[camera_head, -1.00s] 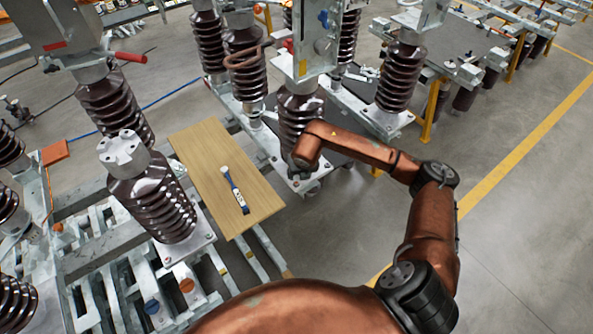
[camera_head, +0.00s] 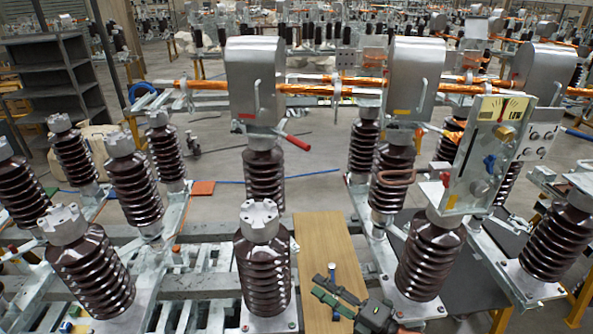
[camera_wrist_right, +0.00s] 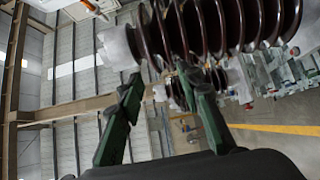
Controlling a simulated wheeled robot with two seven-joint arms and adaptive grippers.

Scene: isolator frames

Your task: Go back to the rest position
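My right gripper (camera_head: 326,289) shows at the bottom of the head view, with green fingers and a dark body, over the wooden board (camera_head: 320,235). In the right wrist view the two green fingers (camera_wrist_right: 160,75) stand apart with nothing held between them. A small tool with a pale end (camera_head: 332,268) lies on the board and is partly hidden behind the fingers. My left gripper is not in view.
Brown ribbed insulators stand on both sides of the board, one close on the left (camera_head: 263,275) and one on the right (camera_head: 428,262). A gauge panel (camera_head: 487,150) rises above the right one. A red handle (camera_head: 297,142) juts out behind. Grey floor shows between the frames.

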